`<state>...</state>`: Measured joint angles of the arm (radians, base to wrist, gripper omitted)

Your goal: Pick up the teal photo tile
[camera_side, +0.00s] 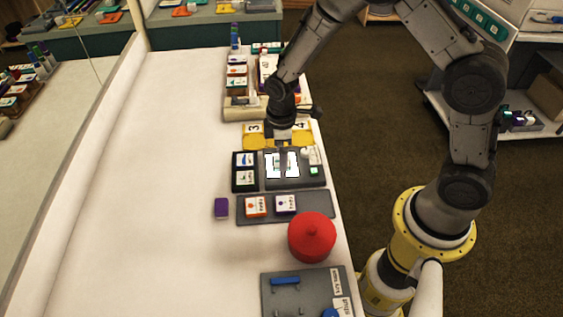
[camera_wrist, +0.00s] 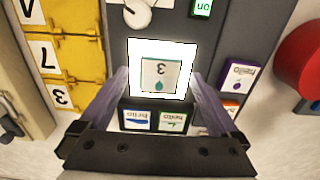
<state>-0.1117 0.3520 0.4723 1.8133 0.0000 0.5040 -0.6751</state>
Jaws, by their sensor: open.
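A tile with a teal drop mark and a "3" (camera_wrist: 160,73) lies on the white lit panel (camera_wrist: 160,45) in the wrist view. It matches the teal photo tile. In the side view the lit panel (camera_side: 272,171) shows, but my gripper covers most of the tile. My gripper (camera_wrist: 160,80) is open, with one translucent finger on each side of the tile and nothing held. In the side view my gripper (camera_side: 283,160) points down over the panel. I cannot tell how high the fingertips are above it.
Two picture tiles, one blue (camera_wrist: 138,118) and one green (camera_wrist: 172,121), lie in a dark tray beside the panel. A purple-marked tile (camera_side: 285,203) and an orange-marked tile (camera_side: 256,206) lie on a grey tray. A red lidded pot (camera_side: 312,238) stands nearby. The table's left side is clear.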

